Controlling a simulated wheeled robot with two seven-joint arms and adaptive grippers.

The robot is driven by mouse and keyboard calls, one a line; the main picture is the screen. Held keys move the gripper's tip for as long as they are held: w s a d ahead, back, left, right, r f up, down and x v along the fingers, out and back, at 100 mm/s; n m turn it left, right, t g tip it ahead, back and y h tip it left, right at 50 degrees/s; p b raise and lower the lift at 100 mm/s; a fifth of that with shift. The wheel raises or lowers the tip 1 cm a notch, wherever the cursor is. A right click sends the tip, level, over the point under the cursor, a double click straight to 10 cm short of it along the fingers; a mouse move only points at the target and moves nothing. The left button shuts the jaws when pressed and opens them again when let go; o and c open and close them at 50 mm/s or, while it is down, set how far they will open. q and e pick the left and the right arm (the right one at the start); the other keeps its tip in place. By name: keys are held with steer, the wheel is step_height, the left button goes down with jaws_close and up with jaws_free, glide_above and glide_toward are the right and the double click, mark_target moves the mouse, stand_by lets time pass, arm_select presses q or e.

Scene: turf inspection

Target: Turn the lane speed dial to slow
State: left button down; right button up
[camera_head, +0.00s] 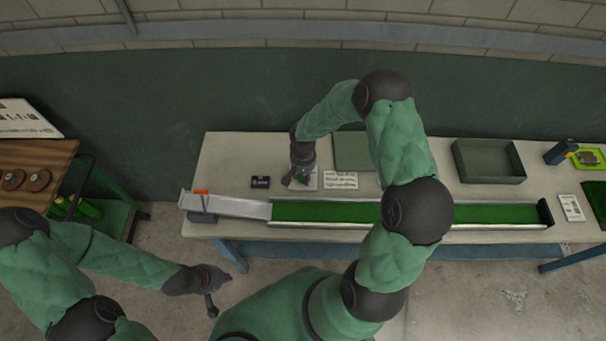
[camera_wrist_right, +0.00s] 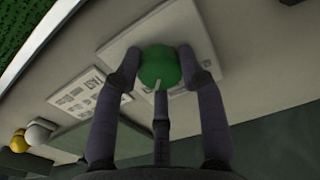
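The lane speed dial is a round green knob with a pale pointer mark on a light square plate. It shows in the right wrist view (camera_wrist_right: 158,64) and small in the head view (camera_head: 301,178). In the wrist view the pointer mark points toward the bottom of the picture. My right gripper (camera_wrist_right: 160,60) has a finger against each side of the knob and a third finger below it. The plate's print is partly hidden and unreadable. My left gripper (camera_head: 218,288) is empty, fingers spread, in front of the table.
The green lane (camera_head: 325,212) with its grey ramp (camera_head: 230,206) runs along the table's front. A printed card (camera_head: 340,180) lies right of the dial and a dark small box (camera_head: 260,182) left. A green tray (camera_head: 489,161) stands at right. A wooden-topped cart (camera_head: 35,185) is at left.

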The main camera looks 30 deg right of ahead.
steer(key=shift+n, duration=0.4)
steer(key=n+b, duration=0.1)
steer(key=n, duration=1.1)
steer(key=n+p, duration=0.1)
steer(key=n, duration=0.4)
steer(key=shift+n, duration=0.3)
stand_by(0.4)
steer(key=o, duration=1.1)
steer(key=shift+o, duration=0.2)
